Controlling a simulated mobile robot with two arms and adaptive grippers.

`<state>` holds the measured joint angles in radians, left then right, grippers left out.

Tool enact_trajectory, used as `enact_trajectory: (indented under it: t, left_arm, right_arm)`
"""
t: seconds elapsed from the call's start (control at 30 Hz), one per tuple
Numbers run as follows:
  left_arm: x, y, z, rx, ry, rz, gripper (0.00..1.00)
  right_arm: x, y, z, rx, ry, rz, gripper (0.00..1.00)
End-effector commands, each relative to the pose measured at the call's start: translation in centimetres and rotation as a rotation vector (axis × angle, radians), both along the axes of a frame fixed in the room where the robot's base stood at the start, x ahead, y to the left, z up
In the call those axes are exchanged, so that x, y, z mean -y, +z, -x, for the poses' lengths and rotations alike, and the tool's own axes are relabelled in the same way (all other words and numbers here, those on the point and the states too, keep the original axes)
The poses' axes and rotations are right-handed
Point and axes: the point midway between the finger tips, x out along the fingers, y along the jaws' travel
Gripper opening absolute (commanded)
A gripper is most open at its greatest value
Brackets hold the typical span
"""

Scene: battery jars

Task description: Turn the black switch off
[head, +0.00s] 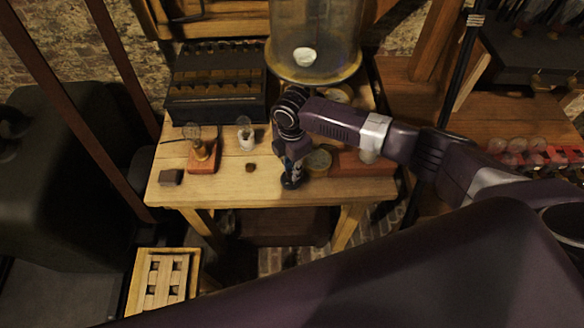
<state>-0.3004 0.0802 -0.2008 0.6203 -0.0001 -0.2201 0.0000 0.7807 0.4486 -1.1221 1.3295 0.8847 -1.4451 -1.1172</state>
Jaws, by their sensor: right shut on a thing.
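My right gripper (292,178) points down at the front middle of the wooden table (225,188). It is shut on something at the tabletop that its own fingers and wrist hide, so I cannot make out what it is. I cannot clearly pick out the black switch. A small dark block (171,177) lies at the table's front left corner, but I cannot tell if it is a switch. My left gripper is not in view.
A large glass jar (315,40) stands behind my right wrist. A dark box of cells (217,80) is at the back left. A red-based instrument (202,155), a small white-filled glass (245,135) and a brown lump (250,167) stand left of the gripper. A reddish block (350,165) lies right.

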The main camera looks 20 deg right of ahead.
Motion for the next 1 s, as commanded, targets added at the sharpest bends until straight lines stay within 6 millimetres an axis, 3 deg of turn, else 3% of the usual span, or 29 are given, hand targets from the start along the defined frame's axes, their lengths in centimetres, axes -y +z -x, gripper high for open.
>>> enact_trajectory:
  t: [0.77,0.8,0.93,1.0]
  left_arm:
    - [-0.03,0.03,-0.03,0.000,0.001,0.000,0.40]
    - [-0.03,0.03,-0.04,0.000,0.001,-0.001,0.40]
    - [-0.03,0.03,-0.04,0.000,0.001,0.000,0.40]
    - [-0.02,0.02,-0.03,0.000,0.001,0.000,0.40]
  right_arm:
    - [-0.12,0.13,-0.13,0.002,0.101,-0.003,0.00]
    - [-0.12,0.13,-0.13,0.002,0.101,-0.003,0.24]
    - [-0.10,0.11,-0.11,0.002,0.101,-0.002,0.38]
    - [-0.09,0.09,-0.09,0.002,0.100,-0.002,0.38]
